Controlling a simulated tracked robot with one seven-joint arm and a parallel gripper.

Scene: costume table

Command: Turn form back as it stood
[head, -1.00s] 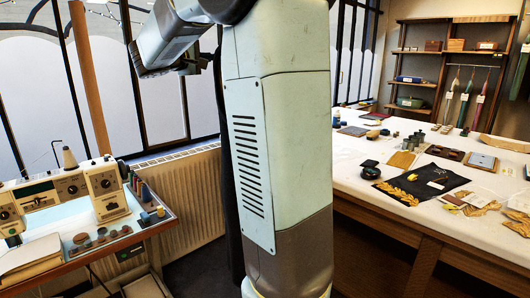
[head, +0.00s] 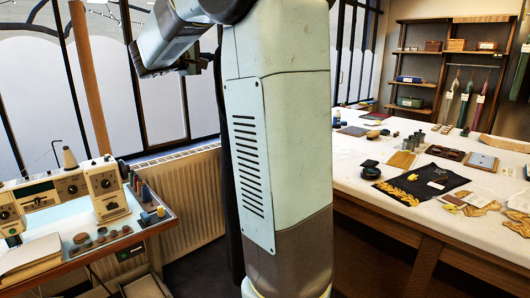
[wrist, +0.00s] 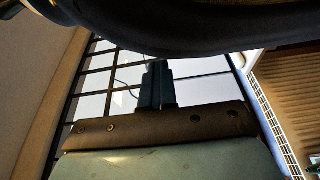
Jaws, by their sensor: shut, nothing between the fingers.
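No whole form is plain in either view. In the head view a tall dark strip (head: 234,170) shows along the left edge of my arm, which hides most of what is behind it. I cannot tell if it is part of the form. In the wrist view a large dark curved thing (wrist: 200,25) fills the top, close to the camera; I cannot make out what it is. My gripper (wrist: 157,68) is shut with nothing in it, its tips just below that dark curve. In the head view the end of my arm is at upper left, before the windows.
A sewing machine (head: 105,190) stands on a small table at left. A radiator (head: 185,190) runs under the windows. A long white table (head: 350,185) at right bears a black cloth (head: 445,178) and small items. Shelves (head: 420,85) stand behind it.

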